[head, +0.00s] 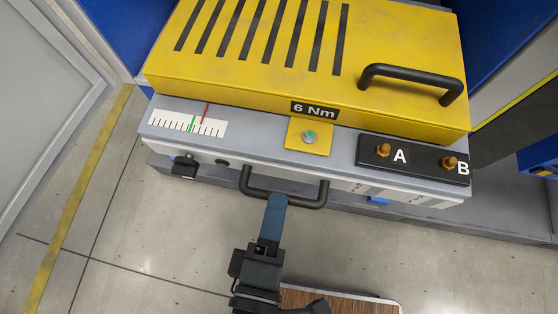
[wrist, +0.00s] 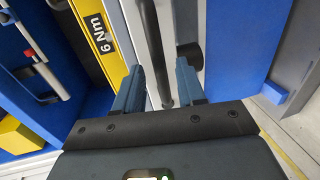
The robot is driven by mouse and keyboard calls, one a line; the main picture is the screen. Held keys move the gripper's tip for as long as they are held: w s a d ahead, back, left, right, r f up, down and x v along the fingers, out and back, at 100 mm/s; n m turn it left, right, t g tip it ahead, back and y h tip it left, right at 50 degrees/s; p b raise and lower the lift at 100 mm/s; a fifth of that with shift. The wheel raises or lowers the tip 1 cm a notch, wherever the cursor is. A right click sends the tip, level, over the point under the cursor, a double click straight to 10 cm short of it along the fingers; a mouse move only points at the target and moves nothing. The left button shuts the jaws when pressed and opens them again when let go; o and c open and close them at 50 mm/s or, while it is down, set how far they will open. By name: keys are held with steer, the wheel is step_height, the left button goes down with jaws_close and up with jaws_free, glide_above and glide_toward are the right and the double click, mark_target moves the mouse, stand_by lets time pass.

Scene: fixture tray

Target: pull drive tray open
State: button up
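The drive tray is a pale grey unit with a white front face (head: 225,172) under a yellow slotted cover. A black bar handle (head: 305,203) is on its front; the bar also shows in the wrist view (wrist: 153,45). My gripper (head: 276,200) reaches the handle from the front, its blue fingers overlapping the bar in the head view. In the wrist view my gripper (wrist: 160,68) has its fingers apart, one on each side of the bar, with gaps visible. How deep the bar sits between them is hard to tell.
The yellow cover (head: 400,40) has its own black handle (head: 412,78) and a "6 Nm" label. A scale (head: 188,123) has green and red marks. Brass studs A (head: 383,150) and B (head: 449,163) stand at right. A black latch (head: 184,167) is left of the handle.

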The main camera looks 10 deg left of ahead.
steer(key=shift+v, duration=2.15)
